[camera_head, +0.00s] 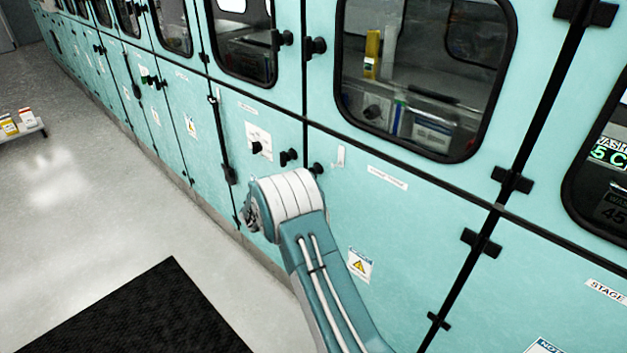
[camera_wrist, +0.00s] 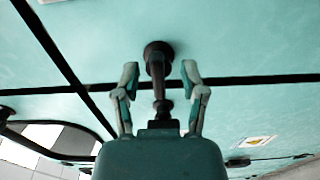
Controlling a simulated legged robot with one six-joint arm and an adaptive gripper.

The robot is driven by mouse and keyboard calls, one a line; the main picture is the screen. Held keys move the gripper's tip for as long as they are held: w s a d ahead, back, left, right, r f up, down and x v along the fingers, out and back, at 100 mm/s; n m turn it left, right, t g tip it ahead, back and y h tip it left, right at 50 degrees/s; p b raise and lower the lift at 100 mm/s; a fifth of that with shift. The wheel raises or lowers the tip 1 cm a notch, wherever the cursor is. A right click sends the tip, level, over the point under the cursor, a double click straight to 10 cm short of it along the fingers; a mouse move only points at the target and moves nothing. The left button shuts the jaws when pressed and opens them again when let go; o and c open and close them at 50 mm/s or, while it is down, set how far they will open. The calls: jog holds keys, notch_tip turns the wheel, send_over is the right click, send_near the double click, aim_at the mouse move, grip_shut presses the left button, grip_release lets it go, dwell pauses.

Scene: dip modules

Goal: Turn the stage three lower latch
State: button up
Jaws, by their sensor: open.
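In the wrist view, a black latch (camera_wrist: 158,55) with a round base stands out from the teal panel. My gripper (camera_wrist: 160,72) is open, with one finger on each side of the latch and a visible gap to each. In the head view, lower black latch knobs (camera_head: 288,157) show just above my arm on the teal cabinet front, with another knob (camera_head: 316,169) at their right. The small labels there are too small to read, so I cannot tell the stage number. My arm hides most of the gripper in this view.
A long row of teal cabinets (camera_head: 420,230) with dark windows runs along the right. A black mat (camera_head: 150,315) lies on the clear grey floor. A small white shelf (camera_head: 25,130) with boxes stands at the left. Black hinges (camera_head: 481,243) stick out at right.

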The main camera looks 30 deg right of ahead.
jog(key=v, duration=0.9)
jog(key=s+d+r+m+g+y, duration=0.25)
jog(key=s+r+g+y, duration=0.3)
jog(key=s+r, duration=1)
jog(key=s+a+t+y, duration=0.1)
jog(key=s+a+y, duration=0.2)
jog(key=s, duration=0.4)
jog(key=s+a+r+m+t+y, duration=0.1)
jog(key=s+a+y, duration=0.3)
jog(key=s, duration=0.4)
jog(key=s+a+r+t+y, duration=0.1)
jog(key=s+a+t+y, duration=0.2)
jog(key=s, duration=0.5)
jog(key=shift+a+r+y, duration=0.2)
jog(key=shift+a+y, duration=0.55)
jog(key=shift+a, duration=0.35)
jog(key=shift+o, duration=0.3)
